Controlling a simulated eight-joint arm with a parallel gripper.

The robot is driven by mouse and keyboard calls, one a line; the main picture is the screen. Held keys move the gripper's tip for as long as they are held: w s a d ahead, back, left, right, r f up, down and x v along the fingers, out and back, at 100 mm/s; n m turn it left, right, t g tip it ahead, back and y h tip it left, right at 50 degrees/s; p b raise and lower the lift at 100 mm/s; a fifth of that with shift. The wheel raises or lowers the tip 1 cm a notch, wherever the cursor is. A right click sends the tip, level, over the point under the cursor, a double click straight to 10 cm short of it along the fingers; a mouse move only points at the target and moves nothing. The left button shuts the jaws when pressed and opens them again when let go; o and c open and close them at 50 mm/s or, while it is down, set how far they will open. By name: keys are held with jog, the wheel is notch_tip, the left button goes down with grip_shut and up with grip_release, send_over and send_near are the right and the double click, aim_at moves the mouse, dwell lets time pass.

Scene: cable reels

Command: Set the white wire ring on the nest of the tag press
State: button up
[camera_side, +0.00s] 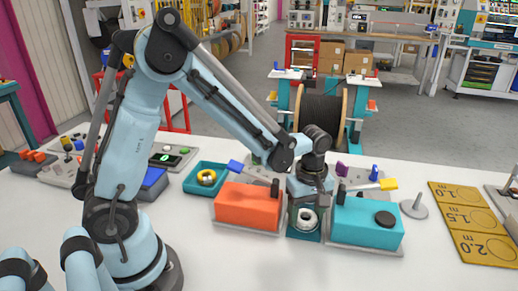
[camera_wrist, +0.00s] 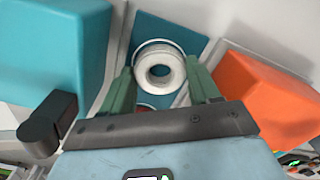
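The white wire ring (camera_side: 307,220) lies flat over a dark teal plate (camera_side: 293,234) between an orange block and a teal block. In the wrist view the ring (camera_wrist: 160,68) sits between my green fingertips, which meet it on both sides. My gripper (camera_side: 308,207) points down, low over the plate; it also shows in the wrist view (camera_wrist: 161,68). A thin pale curved edge shows just beyond the ring. I cannot tell whether the ring rests on the plate or is slightly above it. Which unit is the tag press is not clear.
The orange block (camera_side: 248,207) and teal block (camera_side: 365,222) stand close on either side of my gripper, with lever handles behind. A teal tray (camera_side: 190,184) holds a yellow ring. A grey peg stand (camera_side: 414,208) and yellow size board (camera_side: 470,220) are right. The front table is clear.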

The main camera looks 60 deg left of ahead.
jog(key=c, duration=0.3)
notch_tip(320, 180, up, 8)
jog(key=shift+f, duration=0.25)
notch_tip(320, 180, up, 5)
jog(key=a, duration=0.1)
jog(key=s+a, duration=0.2)
jog(key=a, duration=1.5)
jog(key=shift+w+d+f, duration=0.1)
jog(key=shift+d+f, duration=0.05)
jog(key=shift+f, duration=2.3)
jog(key=shift+w+d+f, duration=0.1)
jog(key=shift+d+f, duration=0.05)
jog(key=shift+f, duration=2.3)
